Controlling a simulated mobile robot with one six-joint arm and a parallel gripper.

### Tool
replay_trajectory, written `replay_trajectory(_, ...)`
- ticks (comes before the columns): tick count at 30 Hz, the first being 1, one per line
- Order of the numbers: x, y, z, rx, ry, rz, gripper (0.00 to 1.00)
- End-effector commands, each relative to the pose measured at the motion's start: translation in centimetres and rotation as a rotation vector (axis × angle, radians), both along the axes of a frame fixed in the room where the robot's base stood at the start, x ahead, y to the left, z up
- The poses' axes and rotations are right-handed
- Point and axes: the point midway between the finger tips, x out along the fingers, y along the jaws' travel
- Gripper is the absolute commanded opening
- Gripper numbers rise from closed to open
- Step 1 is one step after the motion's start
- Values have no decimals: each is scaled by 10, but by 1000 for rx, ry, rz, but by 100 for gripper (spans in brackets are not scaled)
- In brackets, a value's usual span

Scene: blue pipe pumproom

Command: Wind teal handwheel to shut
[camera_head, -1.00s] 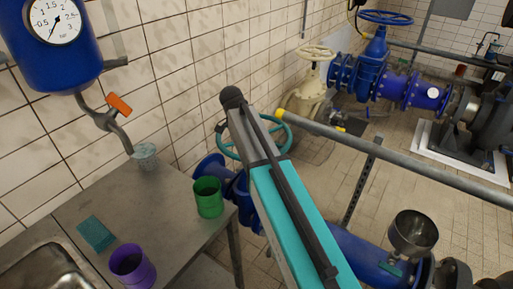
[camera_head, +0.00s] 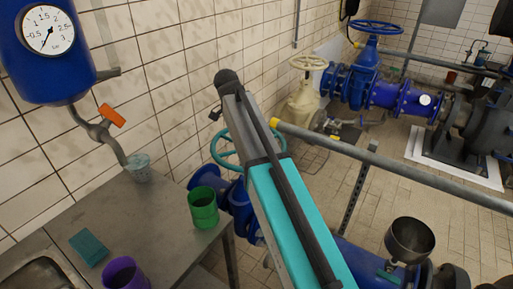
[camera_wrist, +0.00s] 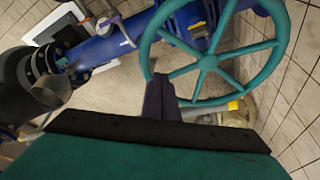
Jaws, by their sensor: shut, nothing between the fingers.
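The teal handwheel (camera_wrist: 208,62) fills the upper right of the wrist view, with its hub, spokes and most of its round rim showing. In the head view, my arm crosses in front of the handwheel (camera_head: 222,160), hiding its middle; parts of the rim show on both sides. My gripper (camera_wrist: 160,80) is shut and empty. Its dark fingers overlap the lower left part of the rim in the wrist view; I cannot tell whether they touch it. The fingers are hidden in the head view.
A grey table (camera_head: 150,215) at left holds a green mug (camera_head: 203,208), a purple cup (camera_head: 125,273) and a glass (camera_head: 139,168). A grey rail (camera_head: 400,168) runs right of my arm. A cream-wheeled valve (camera_head: 305,95) and blue valve (camera_head: 362,70) stand behind.

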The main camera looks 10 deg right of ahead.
Motion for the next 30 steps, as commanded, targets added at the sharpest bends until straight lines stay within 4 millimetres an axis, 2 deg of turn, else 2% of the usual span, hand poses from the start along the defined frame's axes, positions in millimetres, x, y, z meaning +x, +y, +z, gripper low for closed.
replay_trajectory(6, 1, 7, 17, 0, -1, 1, 0)
replay_trajectory(17, 1, 9, 21, 0, 0, 1, 0)
replay_trajectory(18, 1, 9, 21, 0, 0, 1, 2)
replay_trajectory(20, 1, 9, 21, 0, 1, 2, 12)
replay_trajectory(24, 1, 9, 21, -2, 7, 20, 35)
replay_trajectory(30, 3, 10, 21, -12, 34, 118, 37)
